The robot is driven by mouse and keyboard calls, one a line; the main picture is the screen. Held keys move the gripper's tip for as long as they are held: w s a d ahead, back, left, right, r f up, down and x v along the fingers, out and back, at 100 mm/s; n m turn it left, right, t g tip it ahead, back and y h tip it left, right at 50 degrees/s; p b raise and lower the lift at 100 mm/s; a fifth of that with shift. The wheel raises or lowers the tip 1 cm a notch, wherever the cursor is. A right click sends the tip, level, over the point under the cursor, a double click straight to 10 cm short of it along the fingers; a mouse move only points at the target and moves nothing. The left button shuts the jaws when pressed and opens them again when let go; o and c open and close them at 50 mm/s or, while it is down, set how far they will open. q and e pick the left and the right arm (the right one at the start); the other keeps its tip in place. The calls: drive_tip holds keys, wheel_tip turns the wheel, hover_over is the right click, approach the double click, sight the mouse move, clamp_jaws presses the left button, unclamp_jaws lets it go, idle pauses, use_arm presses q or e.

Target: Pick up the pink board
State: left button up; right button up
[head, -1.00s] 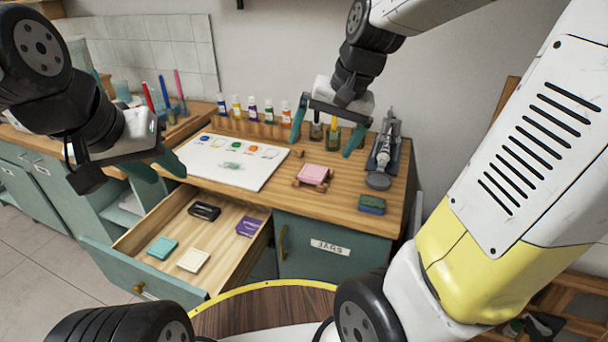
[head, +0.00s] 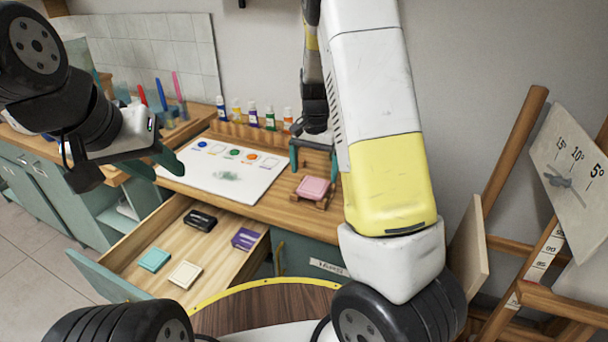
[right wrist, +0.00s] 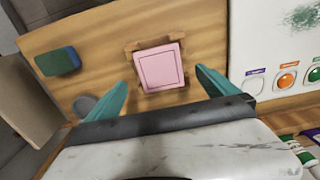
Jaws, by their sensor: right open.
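The pink board (head: 313,187) is a small square that rests on a small wooden stand (head: 309,200) on the counter, right of the white palette sheet. In the right wrist view the pink board (right wrist: 160,67) lies flat, just beyond and between the two teal fingertips. My right gripper (head: 315,160) is open and empty, behind and above the board; its fingers (right wrist: 160,88) appear apart from the board. My right arm hides part of the counter. My left gripper (head: 130,178) hangs at the left above the drawer side, with its fingers only partly visible.
An open drawer (head: 215,260) holds teal, cream, black and purple blocks. The white sheet (head: 225,170) lies left of the stand, with paint bottles (head: 250,115) behind. A blue-green sponge (right wrist: 58,61) lies beside the stand. A wooden easel frame (head: 510,180) stands at the right.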

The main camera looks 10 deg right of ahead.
sight(314, 185)
wheel_tip(314, 185, down, 5)
drive_tip(key=shift+r, duration=0.1)
drive_tip(key=c, duration=1.4)
drive_tip(key=shift+c, duration=0.2)
